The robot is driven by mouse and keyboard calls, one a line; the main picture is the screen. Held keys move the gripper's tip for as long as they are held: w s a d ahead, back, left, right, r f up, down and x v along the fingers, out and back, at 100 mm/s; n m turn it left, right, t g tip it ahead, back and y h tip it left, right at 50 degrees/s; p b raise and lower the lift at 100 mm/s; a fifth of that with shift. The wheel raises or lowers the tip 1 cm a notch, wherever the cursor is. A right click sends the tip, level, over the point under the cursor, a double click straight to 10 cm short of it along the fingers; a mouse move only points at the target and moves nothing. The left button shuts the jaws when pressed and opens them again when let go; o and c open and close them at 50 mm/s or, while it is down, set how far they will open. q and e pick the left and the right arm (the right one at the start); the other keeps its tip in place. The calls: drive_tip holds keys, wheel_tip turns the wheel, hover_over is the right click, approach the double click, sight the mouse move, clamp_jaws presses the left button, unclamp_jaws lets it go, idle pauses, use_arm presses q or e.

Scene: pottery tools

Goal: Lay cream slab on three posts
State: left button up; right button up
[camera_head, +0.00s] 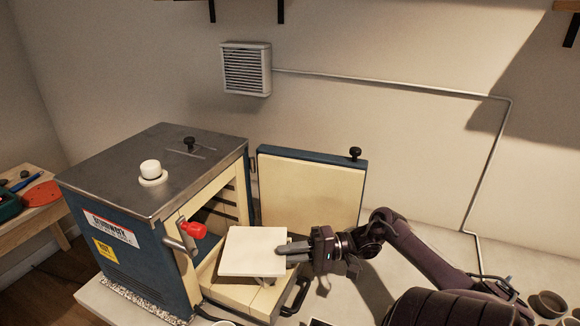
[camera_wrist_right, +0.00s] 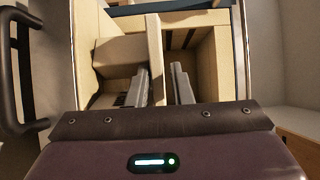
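The cream slab (camera_head: 252,250) lies roughly level in front of the kiln opening in the head view. In the right wrist view the slab (camera_wrist_right: 155,45) shows edge-on as a narrow strip. My right gripper (camera_head: 289,248) is at the slab's right edge. Its fingers (camera_wrist_right: 166,85) stand on both sides of the slab, with a narrow gap showing between the slab and one finger. A small support, probably a post (camera_head: 262,282), shows under the slab's front edge. The other posts are hidden, and contact with them cannot be made out. My left gripper is out of view.
A dark handle (camera_head: 297,296) is at front right. Small pots (camera_head: 548,304) stand at far right.

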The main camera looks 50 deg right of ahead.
drive_tip(key=shift+r, duration=0.1)
drive_tip(key=shift+r, duration=0.35)
drive_tip(key=b+v, duration=0.4)
drive_tip(key=v, duration=0.8)
drive_tip(key=shift+r, duration=0.15)
